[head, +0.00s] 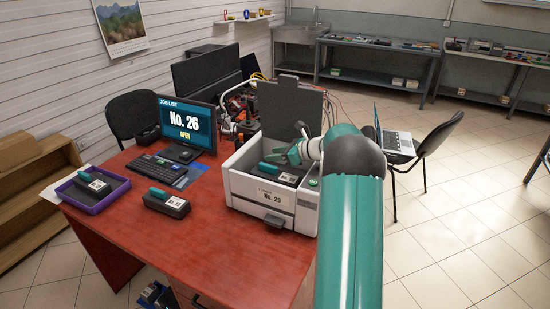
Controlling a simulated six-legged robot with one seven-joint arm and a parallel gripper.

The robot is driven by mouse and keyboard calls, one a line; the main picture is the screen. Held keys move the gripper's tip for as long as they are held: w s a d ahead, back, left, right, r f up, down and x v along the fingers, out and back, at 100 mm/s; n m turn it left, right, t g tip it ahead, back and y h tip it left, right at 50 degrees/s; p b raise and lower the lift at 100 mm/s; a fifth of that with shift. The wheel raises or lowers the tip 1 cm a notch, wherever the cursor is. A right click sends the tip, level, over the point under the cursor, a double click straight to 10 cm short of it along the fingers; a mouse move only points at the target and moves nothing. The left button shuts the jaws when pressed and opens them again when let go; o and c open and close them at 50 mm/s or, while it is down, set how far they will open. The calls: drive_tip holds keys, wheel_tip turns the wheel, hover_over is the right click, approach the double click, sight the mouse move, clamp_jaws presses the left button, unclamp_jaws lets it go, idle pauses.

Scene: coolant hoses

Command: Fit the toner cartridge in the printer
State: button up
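The white printer (248,188), labelled "No. 29", stands on the red desk with its dark lid raised. A black toner cartridge with a teal handle (269,168) and a pale label sits in its open top. My gripper (292,155) is just above and behind that cartridge; its fingers are too small to tell whether they are open or shut. A second cartridge (167,204) with a teal handle lies on the desk left of the printer. A third cartridge (95,183) lies in a purple tray (88,206) at the desk's left end.
A monitor (188,124) reads "JOB LIST No. 26 OPEN". A keyboard (158,168) lies in front of it. The red desk (215,250) is clear at the front. Tangled cables and equipment are behind the printer. A chair (440,140) with a laptop (396,140) stands right.

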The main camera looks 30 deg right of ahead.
drive_tip(key=v, duration=1.1)
drive_tip(key=shift+s, duration=0.15)
idle(0.7)
